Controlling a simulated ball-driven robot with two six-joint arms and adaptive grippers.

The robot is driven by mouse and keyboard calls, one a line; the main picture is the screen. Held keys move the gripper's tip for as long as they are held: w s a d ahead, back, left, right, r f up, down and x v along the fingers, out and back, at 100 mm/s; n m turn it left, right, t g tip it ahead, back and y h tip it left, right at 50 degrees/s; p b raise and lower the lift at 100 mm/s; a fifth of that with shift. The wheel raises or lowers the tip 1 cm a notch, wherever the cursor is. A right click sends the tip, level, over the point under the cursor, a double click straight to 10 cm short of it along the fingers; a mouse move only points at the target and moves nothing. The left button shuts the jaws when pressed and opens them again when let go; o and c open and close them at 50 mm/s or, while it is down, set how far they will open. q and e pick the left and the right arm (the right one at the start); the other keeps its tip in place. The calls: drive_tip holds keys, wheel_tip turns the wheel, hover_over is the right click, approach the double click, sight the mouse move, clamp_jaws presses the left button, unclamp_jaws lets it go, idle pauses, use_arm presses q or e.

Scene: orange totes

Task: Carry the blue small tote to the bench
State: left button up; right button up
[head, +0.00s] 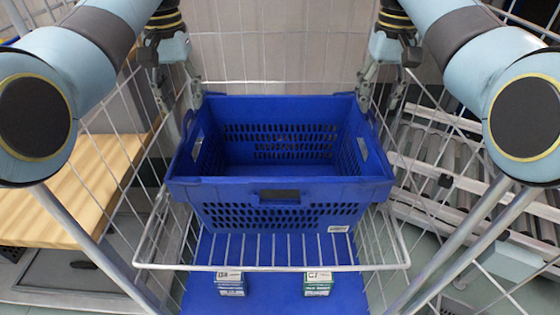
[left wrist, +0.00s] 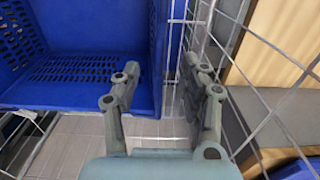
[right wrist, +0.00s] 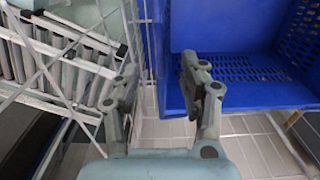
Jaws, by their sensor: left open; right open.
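The blue small tote (head: 280,184) is empty and sits upright on a wire shelf (head: 270,267) inside a wire cage cart. My left gripper (head: 178,98) is open at its far left corner. In the left wrist view, the jaws (left wrist: 160,82) are apart, one over the tote's inside and one outside its wall. My right gripper (head: 379,93) is open at the far right corner. In the right wrist view, its jaws (right wrist: 157,82) likewise lie on either side of the tote's wall. Contact cannot be told. A wood-topped bench (head: 85,190) stands at the left.
The cart's wire sides (head: 125,150) stand close on the left and right of the tote. Below is a blue surface (head: 270,295) with two small boxes (head: 230,284) (head: 318,284). A roller conveyor (head: 450,150) is at the right, beyond the mesh.

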sight(191, 129)
use_arm(q)
drive_tip(key=shift+w+f, duration=0.1)
drive_tip(key=shift+f, duration=0.2)
use_arm(e)
drive_tip(key=shift+w+f, duration=0.1)
drive_tip(key=shift+f, duration=0.2)
use_arm(q)
wheel_tip(191, 129, down, 10)
drive_tip(key=shift+f, duration=0.2)
use_arm(e)
wheel_tip(191, 129, down, 10)
drive_tip(key=shift+f, duration=0.2)
use_arm(q)
clamp_jaws()
use_arm(e)
clamp_jaws()
use_arm(q)
drive_tip(key=shift+w, duration=0.1)
